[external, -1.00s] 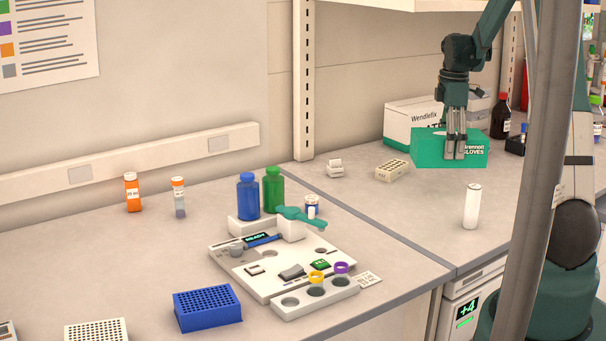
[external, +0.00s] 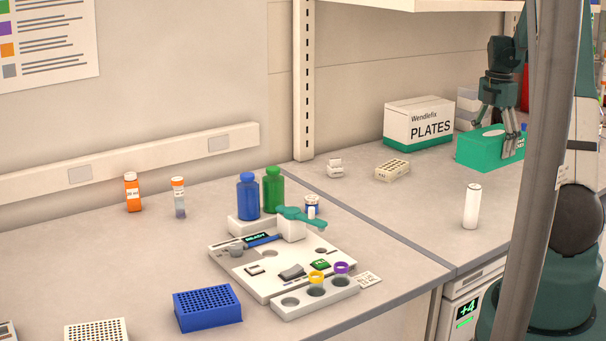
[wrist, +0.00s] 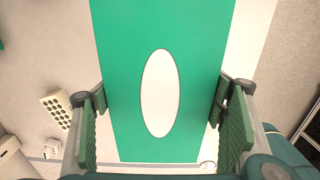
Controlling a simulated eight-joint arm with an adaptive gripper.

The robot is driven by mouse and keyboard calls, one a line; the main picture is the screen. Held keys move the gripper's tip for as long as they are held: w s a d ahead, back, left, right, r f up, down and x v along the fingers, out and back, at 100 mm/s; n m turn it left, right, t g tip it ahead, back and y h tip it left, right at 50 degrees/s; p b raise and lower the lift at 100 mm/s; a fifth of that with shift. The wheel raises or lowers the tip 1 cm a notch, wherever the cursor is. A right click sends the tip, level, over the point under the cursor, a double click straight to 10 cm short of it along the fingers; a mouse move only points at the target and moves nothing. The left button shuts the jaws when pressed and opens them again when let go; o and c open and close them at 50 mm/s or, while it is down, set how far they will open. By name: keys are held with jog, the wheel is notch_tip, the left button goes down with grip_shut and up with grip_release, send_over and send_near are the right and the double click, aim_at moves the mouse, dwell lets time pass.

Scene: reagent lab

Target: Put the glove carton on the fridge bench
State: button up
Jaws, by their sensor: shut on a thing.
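The glove carton (external: 482,149) is a green box with a white oval on top, at the right in the external view. It also fills the middle of the wrist view (wrist: 160,30). My gripper (external: 511,150) has its fingers on the carton, one on each side in the wrist view (wrist: 160,125). Whether the carton touches the surface or hangs just above it I cannot tell. The right-hand bench (external: 420,205), with a +4 display below its front edge, lies under and in front of the carton. My arm and a grey post hide part of the right side.
A Wendlefix plates carton (external: 418,124) stands left of the glove carton. A small tube rack (external: 392,170) and a white cylinder (external: 472,206) stand on the right-hand bench. The left bench holds a blue rack (external: 207,308), bottles and a white instrument. Bare bench lies around the white cylinder.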

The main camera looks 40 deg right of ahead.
dwell(0.3)
jog(key=shift+f, duration=3.15)
jog(key=shift+f, duration=0.1)
jog(key=shift+f, duration=1.75)
jog(key=shift+f, duration=0.2)
jog(key=o, duration=1.1)
jog(key=shift+o, duration=0.2)
jog(key=shift+r, duration=0.25)
jog(key=shift+r, duration=5.95)
